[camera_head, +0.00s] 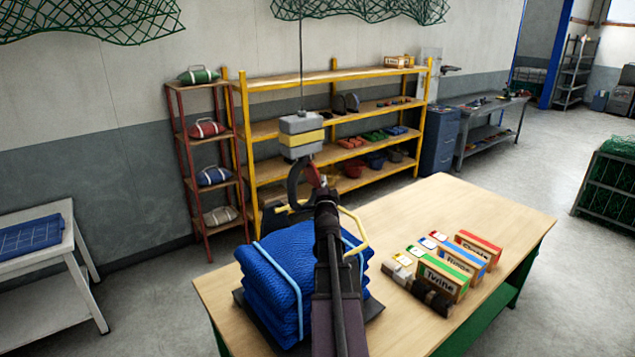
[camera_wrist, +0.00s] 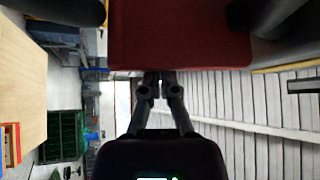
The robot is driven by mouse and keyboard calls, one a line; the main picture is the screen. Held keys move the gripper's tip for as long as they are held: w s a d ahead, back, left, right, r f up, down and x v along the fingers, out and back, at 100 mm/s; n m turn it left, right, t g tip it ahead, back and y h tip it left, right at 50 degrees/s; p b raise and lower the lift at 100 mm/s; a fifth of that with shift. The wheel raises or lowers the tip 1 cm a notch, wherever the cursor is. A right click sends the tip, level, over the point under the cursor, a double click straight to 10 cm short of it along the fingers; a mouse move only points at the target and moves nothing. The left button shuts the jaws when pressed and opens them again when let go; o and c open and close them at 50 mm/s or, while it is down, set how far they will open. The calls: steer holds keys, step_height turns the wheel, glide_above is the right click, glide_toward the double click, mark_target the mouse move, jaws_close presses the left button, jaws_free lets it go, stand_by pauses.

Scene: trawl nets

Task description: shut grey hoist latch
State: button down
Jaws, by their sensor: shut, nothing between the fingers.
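The hoist block (camera_head: 301,136), grey with a yellow band, hangs on a cable above the table. A dark hook (camera_head: 294,184) hangs below it, with a small reddish part beside the tip of my arm. I cannot clearly make out a grey latch; my arm covers part of the hook. My gripper (camera_head: 322,190) is at the hook's right side, shut and empty. In the wrist view its fingertips (camera_wrist: 160,80) are together, just below a large dark red surface (camera_wrist: 180,38) in the picture. I cannot tell whether they touch it.
Yellow shelves (camera_head: 350,130) are behind. Air right of the hook is free.

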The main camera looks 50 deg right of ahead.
steer(key=shift+s+a+f, duration=0.1)
steer(key=shift+a+f, duration=0.05)
steer(key=shift+f, duration=0.05)
stand_by(0.4)
stand_by(0.3)
steer(key=b+v, duration=0.2)
steer(key=v, duration=0.8)
steer(key=shift+r, duration=0.35)
stand_by(0.4)
